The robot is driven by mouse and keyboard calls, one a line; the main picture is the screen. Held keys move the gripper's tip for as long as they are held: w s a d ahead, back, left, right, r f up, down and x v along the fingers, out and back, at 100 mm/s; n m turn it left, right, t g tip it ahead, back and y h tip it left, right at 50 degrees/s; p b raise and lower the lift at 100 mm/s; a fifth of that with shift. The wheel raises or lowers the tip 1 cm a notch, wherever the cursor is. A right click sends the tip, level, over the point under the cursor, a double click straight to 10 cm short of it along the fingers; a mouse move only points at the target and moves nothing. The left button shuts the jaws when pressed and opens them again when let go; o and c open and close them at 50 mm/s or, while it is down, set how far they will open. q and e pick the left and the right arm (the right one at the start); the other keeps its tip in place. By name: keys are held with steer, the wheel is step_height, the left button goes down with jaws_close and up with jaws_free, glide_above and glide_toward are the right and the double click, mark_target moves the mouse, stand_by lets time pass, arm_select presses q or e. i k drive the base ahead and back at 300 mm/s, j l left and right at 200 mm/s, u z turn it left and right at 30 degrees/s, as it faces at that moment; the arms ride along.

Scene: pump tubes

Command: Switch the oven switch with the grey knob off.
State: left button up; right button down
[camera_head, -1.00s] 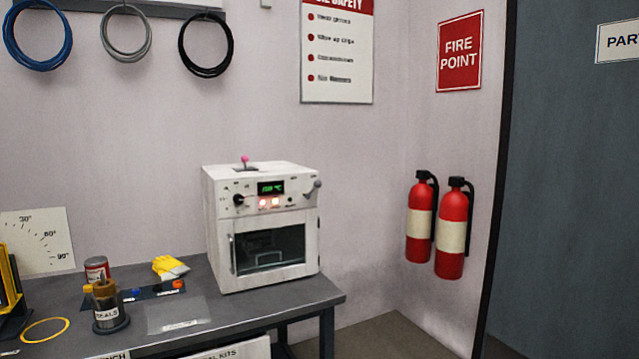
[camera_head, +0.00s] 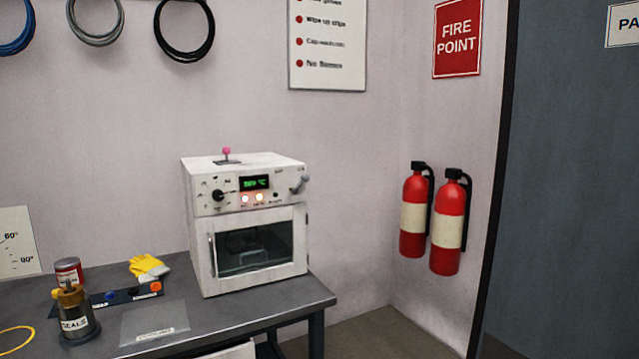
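The white oven (camera_head: 246,225) stands on the right part of the grey bench, its glass door shut. The switch with the grey knob (camera_head: 301,184) is a lever at the upper right of the front panel, with its knob tilted up to the right. A pink-knobbed lever (camera_head: 227,152) stands on the oven's top. A black dial (camera_head: 218,196) sits at the panel's left. The green display (camera_head: 254,183) is lit, and two small lamps (camera_head: 252,199) below it glow. Neither of my grippers is in view.
The grey bench (camera_head: 225,317) holds a seals pot (camera_head: 74,312), a red can (camera_head: 69,270), yellow gloves (camera_head: 148,267) and a clear sheet (camera_head: 154,322) left of the oven. Two fire extinguishers (camera_head: 449,225) hang at the right. Floor right of the bench is clear.

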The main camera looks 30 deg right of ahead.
mark_target(305, 178)
steer(key=i+l, duration=1.7)
steer(key=k+l+z, duration=0.05)
steer(key=l, duration=0.05)
